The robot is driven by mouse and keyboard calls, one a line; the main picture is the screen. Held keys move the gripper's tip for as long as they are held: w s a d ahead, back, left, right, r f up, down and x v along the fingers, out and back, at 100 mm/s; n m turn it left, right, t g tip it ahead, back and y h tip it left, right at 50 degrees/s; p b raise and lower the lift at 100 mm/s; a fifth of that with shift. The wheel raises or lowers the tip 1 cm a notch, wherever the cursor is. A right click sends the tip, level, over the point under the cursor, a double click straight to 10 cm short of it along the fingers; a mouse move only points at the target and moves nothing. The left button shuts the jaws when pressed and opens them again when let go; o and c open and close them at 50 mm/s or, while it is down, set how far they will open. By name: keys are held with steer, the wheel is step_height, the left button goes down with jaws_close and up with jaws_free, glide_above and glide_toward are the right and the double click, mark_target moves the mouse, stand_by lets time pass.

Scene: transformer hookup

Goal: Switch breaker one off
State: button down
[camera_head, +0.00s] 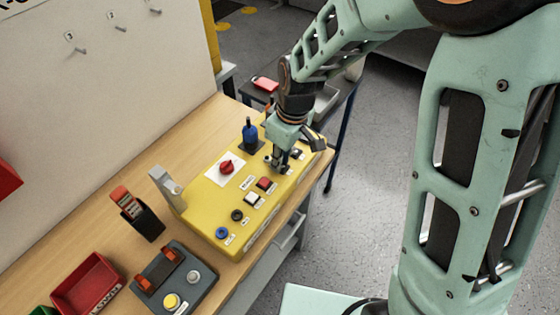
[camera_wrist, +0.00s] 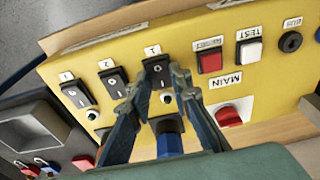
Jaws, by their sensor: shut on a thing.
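The yellow control panel (camera_head: 205,200) lies on the wooden bench, and its near edge shows in the wrist view (camera_wrist: 290,75). A row of black rocker switches is on it. The rocker between my fingertips (camera_wrist: 158,71) has a label that looks like 1. The middle rocker (camera_wrist: 114,81) and the leftmost rocker (camera_wrist: 78,94) stand to its left in the wrist view. My gripper (camera_head: 280,167) is down at the panel, its fingertips (camera_wrist: 158,82) on either side of that rocker, shut on it. The fingers partly hide it in the head view. I cannot tell its on or off position.
A red MAIN knob (camera_head: 227,167) and a blue upright part (camera_head: 250,131) stand close to my gripper. A red button (camera_wrist: 210,61) and a white TEST button (camera_wrist: 249,52) sit beside the rocker. A grey button box (camera_head: 178,283) and a red bin (camera_head: 88,284) are at the lower left.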

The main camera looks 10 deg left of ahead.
mark_target(291, 174)
steer(key=shift+d+t+y+b, duration=0.1)
steer(key=shift+t+y+b, duration=0.2)
steer(key=shift+y+b, duration=0.3)
steer(key=c, duration=1.8)
jaws_free()
steer(key=shift+s, duration=0.1)
steer(key=shift+o, duration=0.2)
steer(key=v, duration=1.2)
steer(key=shift+r, duration=0.1)
